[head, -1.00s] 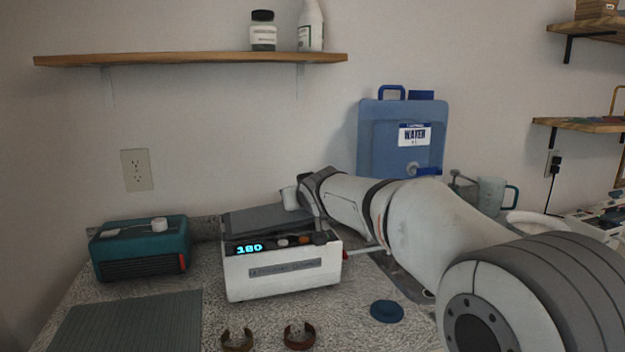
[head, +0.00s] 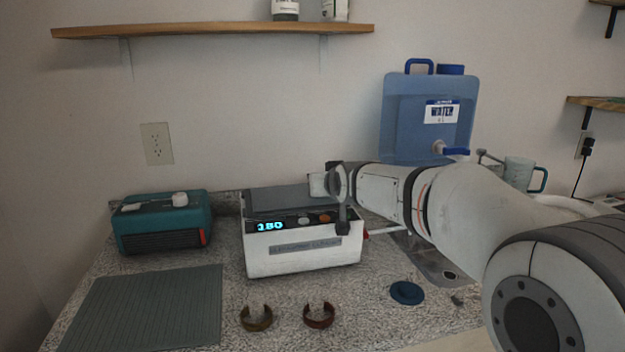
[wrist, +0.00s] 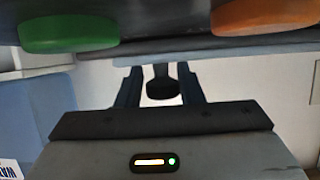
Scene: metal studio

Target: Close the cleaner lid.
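The cleaner (head: 300,259) is a white box on the counter with a lit display and small round buttons on its front. Its grey lid (head: 285,198) lies low over the top, sloping slightly; I cannot tell whether a gap is left under it. My gripper (head: 343,226) is at the cleaner's front right top corner, pointing down, with my wrist above the lid's right end. In the wrist view my gripper (wrist: 160,92) has its dark fingers apart, with a dark round knob showing between them. Whether they touch anything is unclear.
A teal device (head: 160,222) stands left of the cleaner. A blue water tank (head: 405,120) stands behind on the right. A ribbed grey mat (head: 150,310), two open rings (head: 256,317) (head: 319,315) and a blue disc (head: 407,292) lie in front. A shelf (head: 215,42) hangs above.

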